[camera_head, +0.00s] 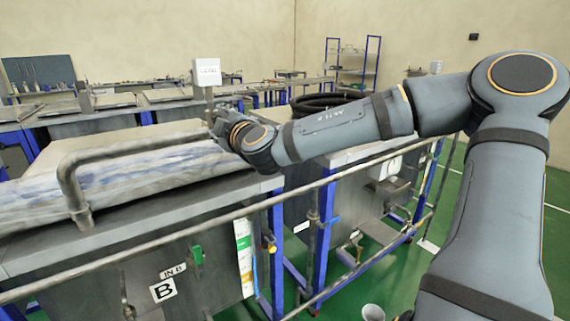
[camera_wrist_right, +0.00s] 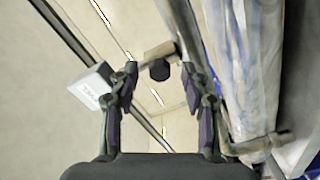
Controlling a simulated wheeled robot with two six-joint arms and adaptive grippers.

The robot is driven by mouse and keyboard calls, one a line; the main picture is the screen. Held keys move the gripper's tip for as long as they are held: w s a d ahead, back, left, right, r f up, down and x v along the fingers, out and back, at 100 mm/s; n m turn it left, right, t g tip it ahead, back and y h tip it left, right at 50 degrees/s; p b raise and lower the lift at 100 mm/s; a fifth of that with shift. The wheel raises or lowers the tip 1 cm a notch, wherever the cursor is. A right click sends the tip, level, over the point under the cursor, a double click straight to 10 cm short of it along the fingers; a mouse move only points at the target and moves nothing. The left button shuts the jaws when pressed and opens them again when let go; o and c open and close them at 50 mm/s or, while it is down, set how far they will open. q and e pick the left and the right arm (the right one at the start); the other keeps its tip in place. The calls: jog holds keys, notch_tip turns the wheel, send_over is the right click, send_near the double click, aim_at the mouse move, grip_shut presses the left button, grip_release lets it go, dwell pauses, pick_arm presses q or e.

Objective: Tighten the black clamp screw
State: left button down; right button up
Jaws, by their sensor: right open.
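The black clamp screw (camera_wrist_right: 159,70) shows in the right wrist view as a small dark knob on a brownish clamp block (camera_wrist_right: 160,52) beside a metal pipe. My right gripper (camera_wrist_right: 160,80) is open, with one finger on each side of the screw in that view and visible gaps between. I cannot tell how far the fingertips are from it in depth. In the head view my right gripper (camera_head: 222,120) is by the far end of the tank, mostly hidden by my wrist, and the screw cannot be made out there. My left gripper is not in view.
A bent metal pipe (camera_head: 140,150) runs over the plastic-covered lid (camera_head: 120,178) of tank B. A white box (camera_head: 206,72) on a post stands just behind my right gripper; it also shows in the wrist view (camera_wrist_right: 91,86). A long rail (camera_head: 200,221) crosses in front.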

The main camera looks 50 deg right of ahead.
jog(key=s+a+n+p, duration=0.2)
jog(key=s+n+p, duration=0.9)
jog(key=n+p, duration=1.45)
jog(key=s+d+f+m+g+h, duration=0.1)
jog(key=d+f+m+g+h, duration=0.1)
jog(key=d+f+m+g, duration=0.2)
jog(key=s+d+f+m+g+h, duration=0.1)
jog(key=d+f+m+g, duration=0.3)
jog(key=d+f+m, duration=0.7)
jog(key=s+d+f, duration=0.1)
jog(key=d+f, duration=0.5)
jog(key=f, duration=0.6)
jog(key=shift+d+f+h, duration=0.15)
jog(key=shift+f+h, duration=0.15)
jog(key=shift+h, duration=0.1)
